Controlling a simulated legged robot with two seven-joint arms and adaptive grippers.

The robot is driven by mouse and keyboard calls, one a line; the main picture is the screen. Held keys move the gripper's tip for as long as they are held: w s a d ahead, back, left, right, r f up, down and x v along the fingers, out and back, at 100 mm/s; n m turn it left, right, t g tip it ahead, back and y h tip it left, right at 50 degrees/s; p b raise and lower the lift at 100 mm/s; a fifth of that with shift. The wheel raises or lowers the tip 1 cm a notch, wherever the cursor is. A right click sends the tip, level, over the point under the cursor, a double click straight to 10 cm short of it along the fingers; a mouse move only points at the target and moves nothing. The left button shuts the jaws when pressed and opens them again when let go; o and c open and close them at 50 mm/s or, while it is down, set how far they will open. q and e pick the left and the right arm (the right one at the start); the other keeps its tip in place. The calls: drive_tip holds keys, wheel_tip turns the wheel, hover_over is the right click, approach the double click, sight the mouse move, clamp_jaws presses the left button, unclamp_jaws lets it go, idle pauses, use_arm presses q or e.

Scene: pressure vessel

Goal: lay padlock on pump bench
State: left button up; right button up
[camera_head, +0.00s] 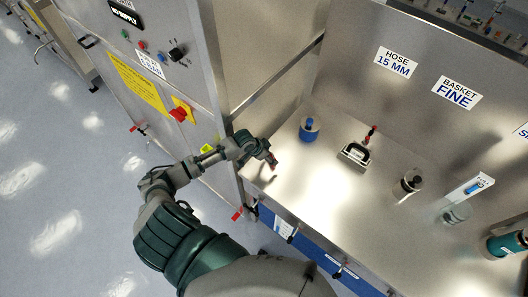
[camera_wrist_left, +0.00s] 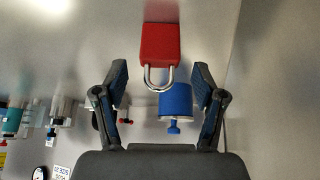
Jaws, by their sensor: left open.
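A red padlock (camera_wrist_left: 160,42) with a silver shackle shows in the left wrist view, just beyond my open fingertips and between their lines, its shackle toward the gripper. It seems to lie on the steel pump bench (camera_head: 325,190). Neither finger visibly touches it. In the head view, my left gripper (camera_head: 266,157) is over the bench's left end, and only a small red patch of the padlock (camera_head: 273,165) shows beside it. My left gripper also shows open and empty in the wrist view (camera_wrist_left: 161,76). My right gripper is not in view.
A blue-capped cylinder (camera_head: 309,130) stands beyond my gripper. A black-handled block (camera_head: 354,154), a dark-topped canister (camera_head: 408,185) and a glass jar (camera_head: 457,213) stand farther right. A steel cabinet (camera_head: 160,80) is at left. The bench's middle front is clear.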

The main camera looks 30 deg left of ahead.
use_arm(q)
drive_tip(key=v, duration=1)
drive_tip(key=shift+s, duration=0.2)
